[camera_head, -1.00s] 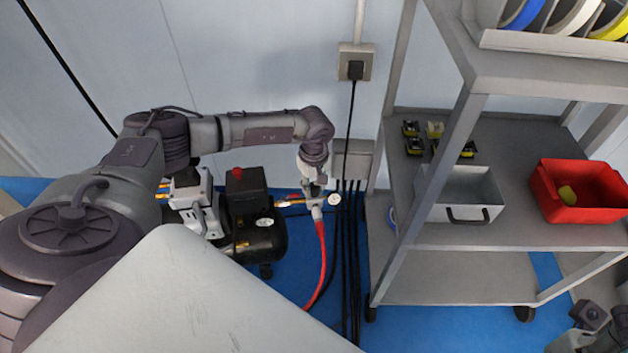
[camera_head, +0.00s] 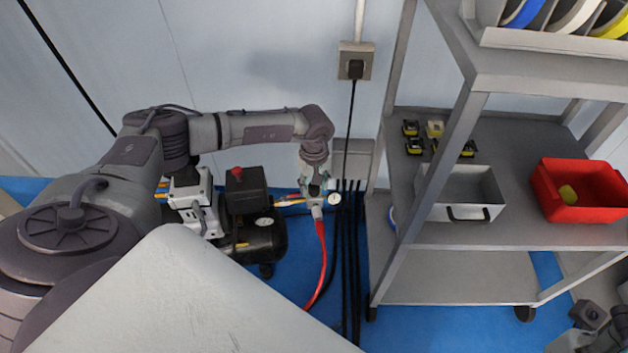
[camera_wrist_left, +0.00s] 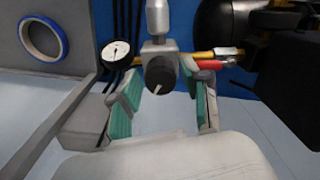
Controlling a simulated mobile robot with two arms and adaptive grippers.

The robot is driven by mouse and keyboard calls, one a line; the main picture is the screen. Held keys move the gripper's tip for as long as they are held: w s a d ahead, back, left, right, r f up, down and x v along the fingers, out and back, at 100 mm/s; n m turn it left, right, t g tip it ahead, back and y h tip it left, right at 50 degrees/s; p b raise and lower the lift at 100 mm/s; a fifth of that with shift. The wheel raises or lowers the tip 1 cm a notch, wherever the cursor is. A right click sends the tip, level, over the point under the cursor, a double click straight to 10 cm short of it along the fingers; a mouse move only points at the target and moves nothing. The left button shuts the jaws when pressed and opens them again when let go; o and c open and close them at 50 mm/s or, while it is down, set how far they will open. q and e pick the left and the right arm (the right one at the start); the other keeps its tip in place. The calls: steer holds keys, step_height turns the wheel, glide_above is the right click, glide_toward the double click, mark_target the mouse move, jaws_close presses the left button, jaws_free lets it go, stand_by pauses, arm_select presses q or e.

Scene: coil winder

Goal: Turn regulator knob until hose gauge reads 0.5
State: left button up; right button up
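The regulator knob (camera_wrist_left: 161,74) is a dark round knob with a pale pointer mark, in the middle of the left wrist view. My left gripper (camera_wrist_left: 163,98) is open, with its green-padded fingers on either side of the knob and apart from it. In the head view my left gripper (camera_head: 313,187) reaches down over the regulator and hides the knob. The hose gauge (camera_wrist_left: 116,53) is a small white dial beside the regulator; it also shows in the head view (camera_head: 334,199). Its reading is too small to tell.
A black compressor (camera_head: 262,235) stands left of the regulator, and a red hose (camera_head: 322,255) hangs below it. Black cables run down the wall just right of the gauge. A grey shelf cart (camera_head: 455,290) with a red bin (camera_head: 580,212) stands at the right.

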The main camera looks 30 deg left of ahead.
arm_select(q)
steer(key=shift+o, duration=0.2)
step_height(320, 180, up, 12)
stand_by(0.6)
steer(key=shift+f, duration=0.1)
stand_by(0.3)
